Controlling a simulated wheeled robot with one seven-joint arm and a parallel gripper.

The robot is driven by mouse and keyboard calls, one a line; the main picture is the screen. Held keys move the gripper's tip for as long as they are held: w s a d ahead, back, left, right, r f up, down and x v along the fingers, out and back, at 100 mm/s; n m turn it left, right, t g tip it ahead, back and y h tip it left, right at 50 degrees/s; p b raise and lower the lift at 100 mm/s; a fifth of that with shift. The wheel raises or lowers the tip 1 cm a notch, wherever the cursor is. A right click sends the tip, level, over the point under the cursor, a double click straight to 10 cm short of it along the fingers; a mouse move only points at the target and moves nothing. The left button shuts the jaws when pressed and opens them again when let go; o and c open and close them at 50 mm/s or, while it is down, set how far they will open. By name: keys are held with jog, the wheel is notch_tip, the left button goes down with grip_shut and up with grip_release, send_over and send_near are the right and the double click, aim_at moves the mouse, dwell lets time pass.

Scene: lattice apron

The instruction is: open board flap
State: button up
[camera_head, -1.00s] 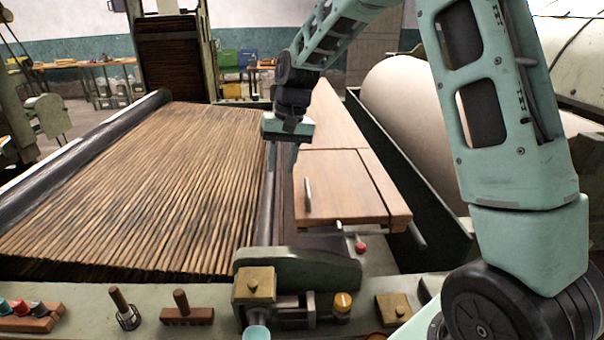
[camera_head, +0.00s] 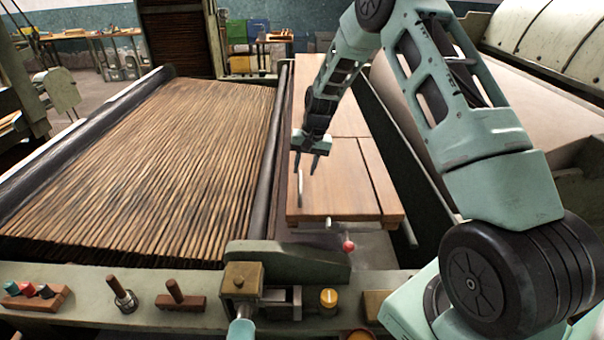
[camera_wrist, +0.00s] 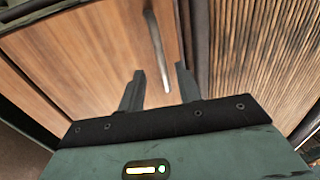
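The board flap (camera_head: 340,190) is a brown wooden panel lying flat to the right of the slatted bed. A thin metal bar handle (camera_head: 300,188) stands on it near its left edge. My gripper (camera_head: 307,174) is above the flap close to the handle, its two fingers pointing down and apart with nothing between them. I cannot tell how high the fingertips are above the flap.
The slatted wooden apron (camera_head: 150,165) fills the left, with a dark rail (camera_head: 268,160) between it and the boards. A red knob (camera_head: 348,245) sits at the flap's front. A large pale roller (camera_head: 440,110) lies at right.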

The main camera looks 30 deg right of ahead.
aim_at(300, 182)
jog(key=shift+w+a+f+p, duration=0.1)
jog(key=shift+a+f+p, duration=0.1)
jog(key=shift+f, duration=0.55)
jog(key=shift+w+a+f+p, duration=0.1)
jog(key=shift+f+p, duration=0.05)
jog(key=shift+f, duration=0.65)
jog(key=shift+w+a+f+p, duration=0.1)
jog(key=shift+f+p, duration=0.1)
jog(key=shift+f, duration=0.55)
grip_shut()
